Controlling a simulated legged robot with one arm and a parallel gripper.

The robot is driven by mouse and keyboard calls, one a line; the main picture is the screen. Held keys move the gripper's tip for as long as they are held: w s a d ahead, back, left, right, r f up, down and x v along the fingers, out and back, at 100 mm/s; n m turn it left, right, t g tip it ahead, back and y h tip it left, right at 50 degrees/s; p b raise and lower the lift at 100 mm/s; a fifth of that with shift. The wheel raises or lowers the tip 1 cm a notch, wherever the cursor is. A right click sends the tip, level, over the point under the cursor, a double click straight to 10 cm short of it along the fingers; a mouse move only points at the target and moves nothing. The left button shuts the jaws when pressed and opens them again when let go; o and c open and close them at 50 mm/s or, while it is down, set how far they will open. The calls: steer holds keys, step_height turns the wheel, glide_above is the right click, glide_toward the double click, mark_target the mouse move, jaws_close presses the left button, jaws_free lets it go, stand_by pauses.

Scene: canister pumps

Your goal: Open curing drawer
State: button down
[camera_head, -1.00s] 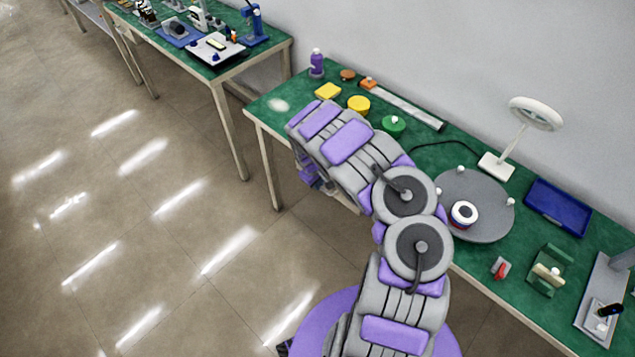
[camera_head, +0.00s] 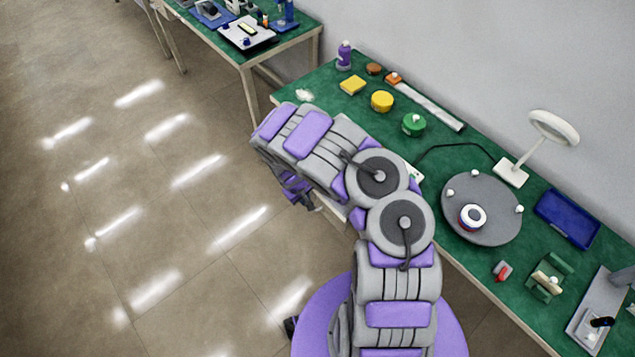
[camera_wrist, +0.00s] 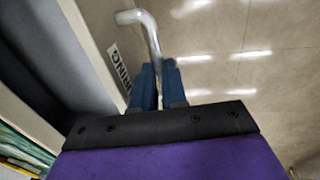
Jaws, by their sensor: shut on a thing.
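In the wrist view the drawer front (camera_wrist: 117,45) is a pale panel with a black-and-white label, partly hidden, ending in "RING". A bent metal bar handle (camera_wrist: 150,32) stands out from it. The two blue fingers of my gripper (camera_wrist: 159,72) are shut on the handle, one on each side. Left of the front's top edge a grey recess (camera_wrist: 32,50) shows between the front and the bench edge, so the drawer stands partly out. In the head view my arm hides most of the drawer, and the fingers are hard to make out.
The green bench (camera_head: 455,155) carries a grey turntable (camera_head: 482,225), a blue tray (camera_head: 567,218), a white lamp (camera_head: 553,128) and several coloured containers. A second bench (camera_head: 285,42) stands at the upper left. The tiled floor (camera_head: 150,230) left of the bench is clear.

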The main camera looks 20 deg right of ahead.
steer(key=a, duration=0.1)
steer(key=s+a, duration=0.1)
steer(key=a, duration=0.1)
steer(key=shift+a, duration=0.15)
steer(key=c, duration=1.4)
jaws_free()
steer(key=shift+c, duration=0.2)
steer(key=shift+r+p, duration=0.1)
steer(key=shift+p, duration=0.25)
steer(key=a+r+p, duration=0.1)
steer(key=r+p, duration=0.1)
steer(key=r, duration=0.6)
steer(key=s+a+r+p, duration=0.1)
steer(key=a+r+p, duration=0.1)
steer(key=r, duration=0.6)
steer(key=shift+r+p, duration=0.4)
steer(key=shift+p, duration=0.25)
